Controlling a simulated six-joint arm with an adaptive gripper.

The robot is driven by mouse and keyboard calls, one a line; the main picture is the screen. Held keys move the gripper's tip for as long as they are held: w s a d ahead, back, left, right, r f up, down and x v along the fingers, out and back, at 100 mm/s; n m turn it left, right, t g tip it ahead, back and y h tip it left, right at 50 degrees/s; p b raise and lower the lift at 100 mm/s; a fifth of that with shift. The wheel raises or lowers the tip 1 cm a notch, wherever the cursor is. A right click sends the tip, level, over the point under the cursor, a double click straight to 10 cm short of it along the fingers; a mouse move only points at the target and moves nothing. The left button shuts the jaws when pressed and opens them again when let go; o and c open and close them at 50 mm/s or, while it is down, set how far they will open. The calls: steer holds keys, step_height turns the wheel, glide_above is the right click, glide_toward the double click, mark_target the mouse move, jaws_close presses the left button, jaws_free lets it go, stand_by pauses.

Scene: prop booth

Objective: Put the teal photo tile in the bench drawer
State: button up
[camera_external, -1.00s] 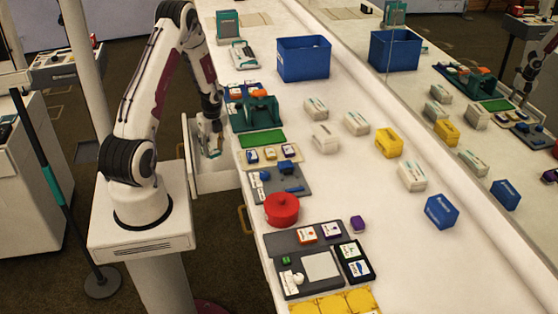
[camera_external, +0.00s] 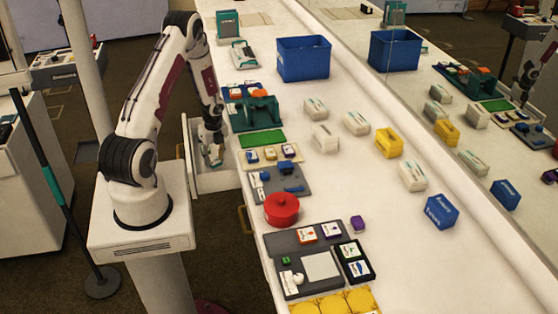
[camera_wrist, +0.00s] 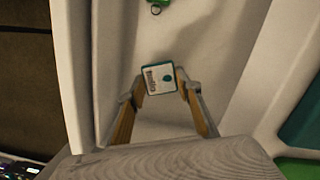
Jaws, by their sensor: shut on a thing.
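The bench drawer (camera_external: 188,150) stands pulled out from the bench's left side in the external view. My gripper (camera_external: 213,156) is over or inside that open drawer. In the wrist view the drawer's pale walls (camera_wrist: 75,65) surround the tile. I cannot tell whether the tile touches the drawer floor.
A green object with a ring (camera_wrist: 158,6) lies at the drawer's far end in the wrist view. The bench edge is close on the right, with a green mat (camera_external: 262,139), a teal stand (camera_external: 255,112) and a tray of tiles (camera_external: 270,155). A red pot (camera_external: 281,209) stands nearer.

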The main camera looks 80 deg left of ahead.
mark_target(215, 162)
steer(key=shift+f, duration=1.4)
steer(key=shift+f, duration=0.15)
steer(key=o, duration=1.1)
steer(key=shift+c, duration=0.2)
step_height(215, 162, up, 12)
steer(key=d, duration=0.1)
steer(key=shift+w+d, duration=0.35)
